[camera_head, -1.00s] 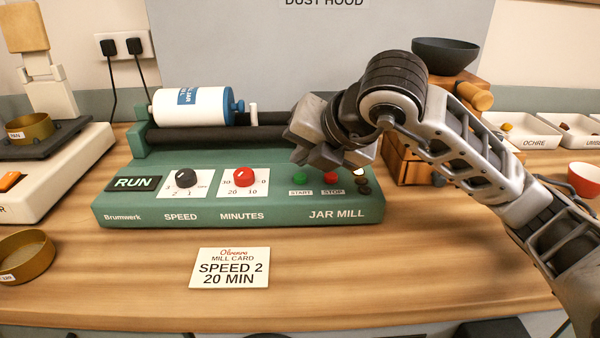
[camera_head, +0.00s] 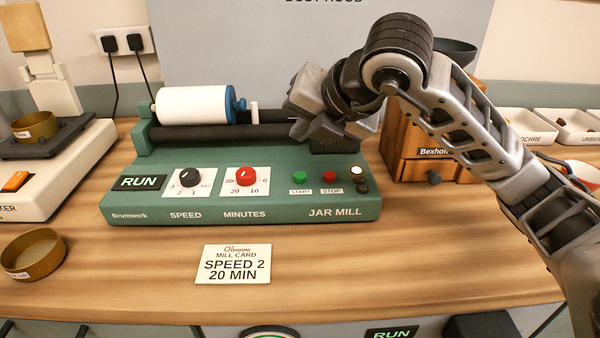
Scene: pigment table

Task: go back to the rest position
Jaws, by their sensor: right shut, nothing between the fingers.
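My right gripper (camera_head: 305,122) is shut and empty. It hangs in the air over the right part of the green jar mill (camera_head: 240,207), above the green start button (camera_head: 299,178) and red stop button (camera_head: 329,177), apart from both. A round lamp beside the stop button is lit whitish. The mill's display reads RUN. My left gripper is not in view.
The mill card (camera_head: 236,264) lies on the wooden table in front of the mill. A brass pan (camera_head: 33,255) and a pale device (camera_head: 50,180) stand at left. A wooden box (camera_head: 420,165) is behind my right arm, with labelled trays (camera_head: 575,127) farther right.

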